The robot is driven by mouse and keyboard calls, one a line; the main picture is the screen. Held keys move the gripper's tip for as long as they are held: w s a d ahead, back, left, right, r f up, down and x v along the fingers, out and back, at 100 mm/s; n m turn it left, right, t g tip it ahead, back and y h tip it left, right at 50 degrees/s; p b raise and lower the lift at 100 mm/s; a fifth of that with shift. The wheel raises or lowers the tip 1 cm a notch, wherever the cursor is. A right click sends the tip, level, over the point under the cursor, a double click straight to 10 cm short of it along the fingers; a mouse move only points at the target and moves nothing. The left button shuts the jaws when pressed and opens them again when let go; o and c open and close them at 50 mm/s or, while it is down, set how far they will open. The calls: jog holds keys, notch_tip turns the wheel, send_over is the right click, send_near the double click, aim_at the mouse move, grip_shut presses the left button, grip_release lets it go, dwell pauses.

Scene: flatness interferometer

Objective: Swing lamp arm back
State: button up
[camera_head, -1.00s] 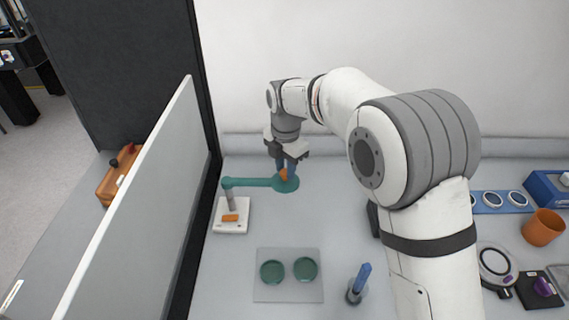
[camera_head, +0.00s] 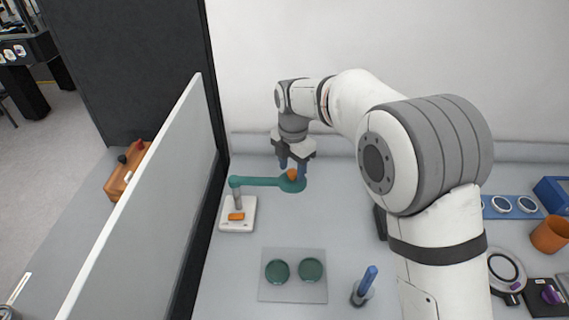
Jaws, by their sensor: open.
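The teal lamp arm (camera_head: 258,181) reaches right from a post on a white base (camera_head: 238,214). The base has an orange switch-like part (camera_head: 236,216) on it. The arm ends in a round teal head (camera_head: 292,183) with an orange knob (camera_head: 292,174) on top. My gripper (camera_head: 293,168) points down at the head with its blue fingers spread. One finger is at each side of the knob in the picture. I cannot tell whether the fingers touch the knob.
A grey plate (camera_head: 293,290) with two green discs lies in front of the lamp. A blue-handled tool stands in a holder (camera_head: 362,292) to its right. A tall grey partition (camera_head: 150,200) is close on the left. An orange pot (camera_head: 549,235) is at far right.

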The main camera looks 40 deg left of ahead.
notch_tip(320, 180, up, 8)
jog(key=p, duration=0.5)
dwell(0.5)
